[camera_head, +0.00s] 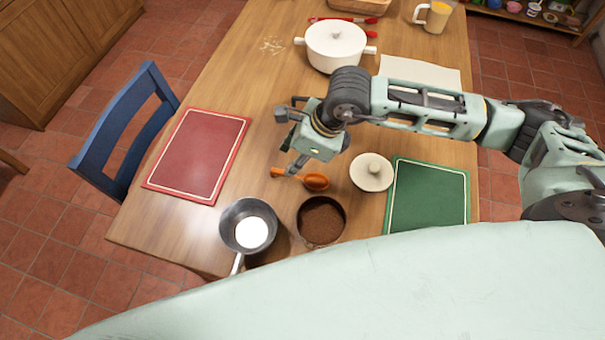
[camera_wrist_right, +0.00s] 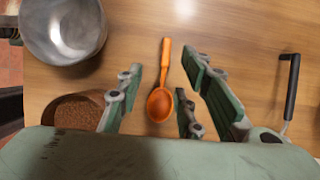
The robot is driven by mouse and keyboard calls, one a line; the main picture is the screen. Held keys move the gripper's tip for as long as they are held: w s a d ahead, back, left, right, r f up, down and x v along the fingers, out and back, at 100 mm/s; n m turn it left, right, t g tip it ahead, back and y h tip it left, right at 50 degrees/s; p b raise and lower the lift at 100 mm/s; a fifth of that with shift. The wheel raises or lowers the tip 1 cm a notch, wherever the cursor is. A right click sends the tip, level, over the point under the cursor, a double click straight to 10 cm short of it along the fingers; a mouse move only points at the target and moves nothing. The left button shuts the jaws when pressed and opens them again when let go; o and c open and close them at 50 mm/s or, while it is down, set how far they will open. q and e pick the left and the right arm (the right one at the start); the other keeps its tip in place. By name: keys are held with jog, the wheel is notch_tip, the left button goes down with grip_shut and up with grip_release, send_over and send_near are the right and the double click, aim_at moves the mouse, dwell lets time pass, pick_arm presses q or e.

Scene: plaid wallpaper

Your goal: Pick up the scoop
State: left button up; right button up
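The orange scoop (camera_head: 315,181) lies flat on the wooden table, beside a bowl of brown grounds. In the right wrist view the whole scoop (camera_wrist_right: 161,98) shows, its handle pointing up and its bowl lying between the finger pads in the picture. My right gripper (camera_head: 291,140) is over the table near the scoop, and in the wrist view its fingers (camera_wrist_right: 160,100) are spread apart with nothing held. I cannot tell the exact height of the fingers above the scoop. My left gripper is in neither view.
The bowl of grounds (camera_head: 322,220) and a metal pan (camera_head: 250,226) stand near the table's front edge. A white lid (camera_head: 371,172) lies right of the scoop. A red mat (camera_head: 197,154), green mat (camera_head: 428,196) and white pot (camera_head: 335,46) are around. Bare wood (camera_head: 262,120) shows left of my gripper.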

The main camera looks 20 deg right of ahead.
aim_at(283, 171)
jog(key=f, duration=0.2)
jog(key=w, duration=0.1)
jog(key=shift+w+a+f, duration=0.1)
jog(key=shift+a+f, duration=0.15)
jog(key=shift+f, duration=0.15)
jog(key=shift+w+a+f+p, duration=0.1)
jog(key=shift+a+f+p, duration=0.2)
jog(key=shift+f+p, duration=0.35)
jog(key=p+x, duration=0.1)
jog(key=x, duration=0.3)
jog(key=shift+w+d+f, duration=0.1)
jog(key=shift+w+d, duration=0.05)
jog(key=shift+w, duration=0.05)
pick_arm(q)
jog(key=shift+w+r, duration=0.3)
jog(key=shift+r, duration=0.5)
pick_arm(e)
jog(key=shift+c, duration=0.6)
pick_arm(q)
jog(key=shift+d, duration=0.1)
pick_arm(e)
grip_shut()
